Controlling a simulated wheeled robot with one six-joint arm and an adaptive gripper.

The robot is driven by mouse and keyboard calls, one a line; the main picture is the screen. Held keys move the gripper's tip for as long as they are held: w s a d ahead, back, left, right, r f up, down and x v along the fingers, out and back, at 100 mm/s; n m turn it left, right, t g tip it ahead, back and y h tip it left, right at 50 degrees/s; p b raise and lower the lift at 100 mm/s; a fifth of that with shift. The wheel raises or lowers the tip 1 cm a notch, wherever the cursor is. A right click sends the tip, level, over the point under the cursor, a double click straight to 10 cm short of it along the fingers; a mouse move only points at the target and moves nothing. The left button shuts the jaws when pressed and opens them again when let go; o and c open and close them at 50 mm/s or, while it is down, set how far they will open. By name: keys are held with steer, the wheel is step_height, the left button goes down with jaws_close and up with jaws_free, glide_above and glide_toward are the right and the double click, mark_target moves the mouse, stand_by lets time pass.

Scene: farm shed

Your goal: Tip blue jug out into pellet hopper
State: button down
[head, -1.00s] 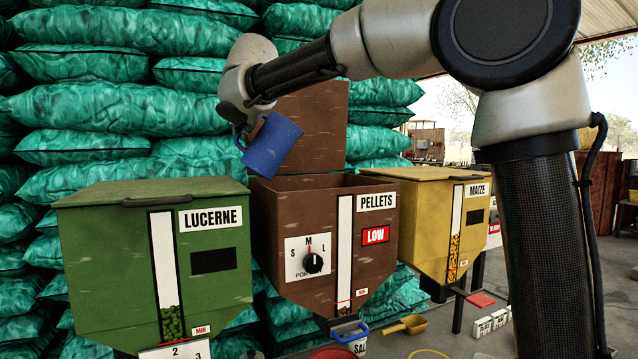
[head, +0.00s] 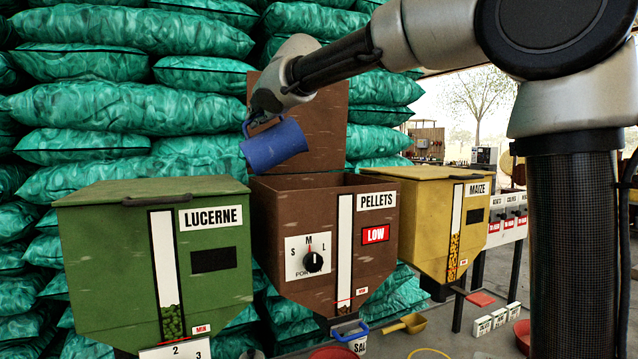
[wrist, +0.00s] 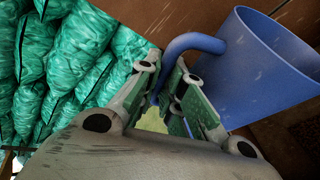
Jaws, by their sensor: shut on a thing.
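The blue jug (head: 275,146) hangs tilted, nearly on its side, above the open top of the brown pellet hopper (head: 275,225). My gripper (head: 262,114) is shut on the jug's handle, up and to the left of the hopper's middle. In the wrist view the green-padded fingers (wrist: 172,92) close around the blue handle, and the jug (wrist: 255,75) lies to their right. The jug's contents are hidden, and no falling pellets show. The hopper's lid (head: 325,125) stands open behind. Its gauge (head: 345,250) is mostly white, beside a red LOW sign.
The green lucerne hopper (head: 110,250) stands left and the yellow maize hopper (head: 415,220) right, both with lids shut. Stacked green sacks (head: 120,100) form a wall behind. A yellow scoop (head: 408,325) and a blue-handled bucket (head: 352,340) sit low in front.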

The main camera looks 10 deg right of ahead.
mark_target(285, 120)
steer(key=shift+d+r+m+y, duration=0.1)
steer(key=shift+d+m+y, duration=0.45)
steer(key=shift+d, duration=0.2)
steer(key=shift+d, duration=0.1)
steer(key=shift+d+r+m+t+y, duration=0.15)
steer(key=shift+d+m, duration=0.25)
steer(key=shift+d, duration=0.4)
steer(key=shift+d+f+m+t+y, duration=0.1)
steer(key=shift+d+m+t+y, duration=0.2)
steer(key=shift+d, duration=0.6)
steer(key=shift+d+m, duration=0.35)
steer(key=shift+d, duration=0.05)
steer(key=shift+w+d+p, duration=0.1)
steer(key=shift+d+p, duration=0.15)
steer(key=shift+p, duration=0.05)
steer(key=shift+d+m+t, duration=0.25)
steer(key=shift+d+m, duration=0.15)
steer(key=shift+d, duration=0.1)
steer(key=shift+d+r+m+y+p, duration=0.4)
steer(key=shift+d+m+y, duration=0.2)
steer(key=shift+d, duration=0.25)
steer(key=shift+d+r+m+t, duration=0.2)
steer(key=shift+d+m, duration=0.15)
steer(key=shift+d, duration=0.2)
steer(key=shift+d+r+m+t, duration=0.1)
steer(key=shift+d+m+t, duration=0.1)
steer(key=shift+d+m, duration=0.25)
